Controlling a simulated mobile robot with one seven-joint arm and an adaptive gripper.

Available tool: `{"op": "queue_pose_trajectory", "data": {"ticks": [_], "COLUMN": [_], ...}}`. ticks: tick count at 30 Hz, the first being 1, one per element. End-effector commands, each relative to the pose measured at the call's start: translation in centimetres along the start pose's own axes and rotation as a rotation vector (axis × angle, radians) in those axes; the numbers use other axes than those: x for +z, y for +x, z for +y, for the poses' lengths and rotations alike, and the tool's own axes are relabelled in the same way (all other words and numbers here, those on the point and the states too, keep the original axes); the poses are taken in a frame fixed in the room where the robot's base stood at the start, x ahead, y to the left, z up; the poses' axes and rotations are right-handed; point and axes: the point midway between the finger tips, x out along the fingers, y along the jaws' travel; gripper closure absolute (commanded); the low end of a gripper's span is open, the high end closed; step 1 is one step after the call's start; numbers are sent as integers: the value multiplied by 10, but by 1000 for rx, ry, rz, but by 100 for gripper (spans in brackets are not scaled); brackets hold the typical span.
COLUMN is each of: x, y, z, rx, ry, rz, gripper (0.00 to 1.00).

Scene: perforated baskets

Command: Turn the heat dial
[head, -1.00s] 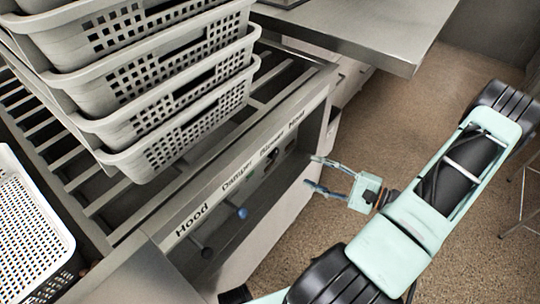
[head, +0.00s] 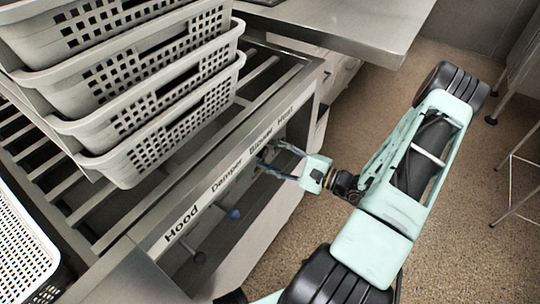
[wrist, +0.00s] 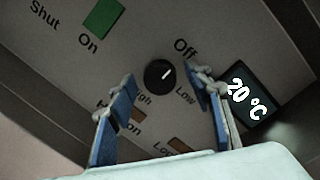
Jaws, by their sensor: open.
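In the wrist view a round black dial (wrist: 159,75) with a white pointer line sits on the grey panel, amid the words Off, Low and High. Its pointer tilts to the upper right. A small display (wrist: 250,97) right of it reads 20 °C. My gripper (wrist: 161,84) is open, with one blue-padded finger on each side of the dial in this picture. I cannot tell whether the fingers touch it. In the head view my gripper (head: 270,154) is at the panel front, below the words Blower and Heat; the dial is not clear there.
A green switch (wrist: 103,21) is on the panel, and orange-brown marks show lower down. Stacked perforated baskets (head: 150,150) stand on the slatted rack.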

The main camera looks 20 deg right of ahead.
Motion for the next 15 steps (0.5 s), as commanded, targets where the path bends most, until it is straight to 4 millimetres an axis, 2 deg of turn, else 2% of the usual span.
{"op": "queue_pose_trajectory", "data": {"ticks": [7,15], "x": [0,0], "y": [1,0], "z": [0,0], "rx": [0,0], "ry": [0,-1], "rz": [0,0], "gripper": [54,83]}}
